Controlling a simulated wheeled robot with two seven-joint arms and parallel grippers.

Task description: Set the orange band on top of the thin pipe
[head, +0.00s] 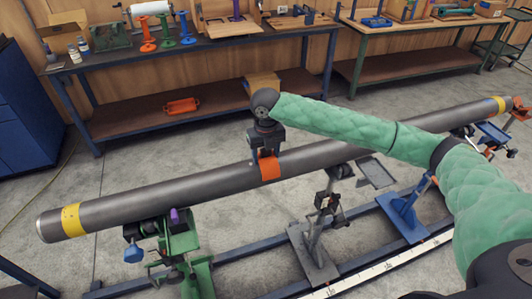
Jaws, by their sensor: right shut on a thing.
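The long grey pipe (190,188) lies across the view, rising from lower left to upper right, with a yellow band near each end. The orange band (270,170) is a short curved piece at the middle of the pipe, lying over its upper side in the picture. My right gripper (266,154) points down from above and is shut on the orange band. I cannot tell whether the band touches the pipe or is just above it. The fingertips are small and partly hidden by the band. My left gripper is not in view.
A green stand (180,243) and a grey stand (315,250) are under the pipe, with a blue stand (403,215) farther right. A white measuring strip (375,272) runs along the floor rail. Workbenches with tools stand along the back wall. Bare floor lies between.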

